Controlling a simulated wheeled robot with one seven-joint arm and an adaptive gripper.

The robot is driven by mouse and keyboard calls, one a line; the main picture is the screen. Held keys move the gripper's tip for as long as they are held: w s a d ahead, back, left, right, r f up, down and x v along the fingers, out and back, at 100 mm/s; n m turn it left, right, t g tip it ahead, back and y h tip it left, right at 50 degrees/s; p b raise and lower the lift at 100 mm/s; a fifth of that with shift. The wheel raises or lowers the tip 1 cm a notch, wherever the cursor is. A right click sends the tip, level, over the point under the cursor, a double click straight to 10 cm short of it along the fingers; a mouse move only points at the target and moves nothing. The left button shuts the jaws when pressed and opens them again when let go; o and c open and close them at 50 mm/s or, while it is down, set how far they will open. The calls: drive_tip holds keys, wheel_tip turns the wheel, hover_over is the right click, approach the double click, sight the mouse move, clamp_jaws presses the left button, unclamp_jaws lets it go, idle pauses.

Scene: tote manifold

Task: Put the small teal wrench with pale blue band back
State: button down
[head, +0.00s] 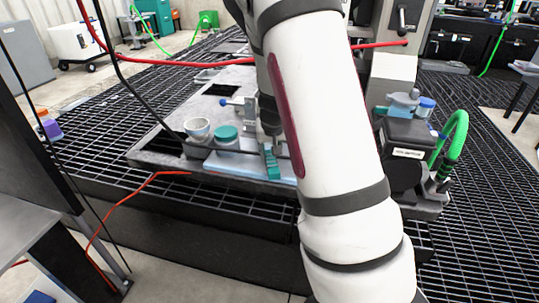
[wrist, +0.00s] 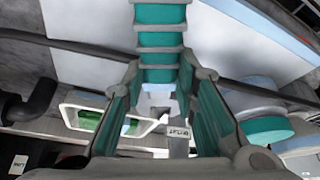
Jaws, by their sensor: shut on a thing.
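My gripper (wrist: 162,92) has ribbed fingers with teal pads and is closed in around a small thing at its tips. In the head view my gripper (head: 271,165) is low over the front part of the grey bench, partly behind my arm. Between the fingertips only a small pale patch and a grey labelled piece (wrist: 179,133) show. I take the held thing to be the small teal wrench, but its outline and pale blue band are mostly hidden by the fingers. I cannot tell whether it touches the surface below.
A jar with a teal lid (head: 227,132) stands close left of my gripper, with a white cup (head: 197,128) further left. A pale blue mat (head: 232,168) lies at the bench's front edge. Black equipment with a green hose (head: 458,133) stands right. A dark cable crosses near my gripper.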

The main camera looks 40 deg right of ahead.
drive_tip(key=shift+f, duration=0.45)
drive_tip(key=shift+r, duration=0.1)
drive_tip(key=c, duration=1.3)
unclamp_jaws()
